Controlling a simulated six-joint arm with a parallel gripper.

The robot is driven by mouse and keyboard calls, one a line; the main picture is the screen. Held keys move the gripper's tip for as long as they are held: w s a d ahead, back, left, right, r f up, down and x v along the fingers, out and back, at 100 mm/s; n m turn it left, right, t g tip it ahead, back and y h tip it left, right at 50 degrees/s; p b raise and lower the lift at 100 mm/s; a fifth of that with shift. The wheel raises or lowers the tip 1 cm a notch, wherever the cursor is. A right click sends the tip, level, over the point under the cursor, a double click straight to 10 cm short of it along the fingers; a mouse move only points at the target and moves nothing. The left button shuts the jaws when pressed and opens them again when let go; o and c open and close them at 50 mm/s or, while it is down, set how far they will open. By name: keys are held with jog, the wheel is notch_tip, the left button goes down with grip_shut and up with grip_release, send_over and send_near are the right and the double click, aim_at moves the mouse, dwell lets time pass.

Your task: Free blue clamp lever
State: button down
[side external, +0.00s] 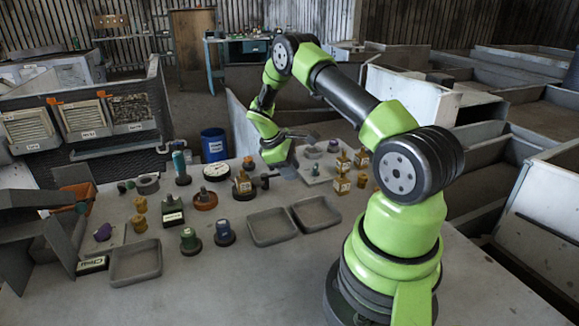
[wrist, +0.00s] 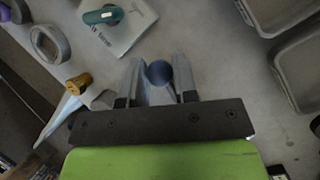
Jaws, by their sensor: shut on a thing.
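My gripper (wrist: 160,76) is shut, with its two grey fingers on either side of a blue-grey round part (wrist: 158,72). Only the top of this part shows, so its full shape and what lies under it are hidden. I cannot tell for sure that it is the blue clamp lever. In the side view my gripper (side external: 284,160) is low over the far part of the table, and its fingertips are hard to make out.
Two grey trays (side external: 272,238) lie side by side in mid table, and another (side external: 136,275) lies front left. A teal piece on a labelled plate (wrist: 132,34), a grey ring (wrist: 36,42) and a brass knob (wrist: 80,83) lie near my gripper. Several brass parts (side external: 342,184) stand on the right.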

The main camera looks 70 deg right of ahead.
jog(key=a+m, duration=0.1)
jog(key=a+m+y, duration=0.1)
jog(key=m, duration=0.1)
jog(key=shift+s+m+g, duration=0.3)
jog(key=shift+g, duration=0.1)
jog(key=a+m+y, duration=0.2)
jog(key=m, duration=0.1)
jog(key=shift+m, duration=0.3)
jog(key=a+m, duration=0.1)
jog(key=a+m+y, duration=0.1)
jog(key=m, duration=0.1)
jog(key=shift+w+m, duration=0.3)
jog(key=shift+w+a+m+t+y, duration=0.15)
jog(key=shift+w+a+m+y, duration=0.2)
jog(key=shift+m, duration=0.4)
jog(key=shift+w+a+m+t+y, duration=0.15)
jog(key=shift+a+m+y, duration=0.25)
jog(key=shift+m, duration=0.35)
jog(key=c, duration=0.9)
grip_release()
jog(key=v, duration=1)
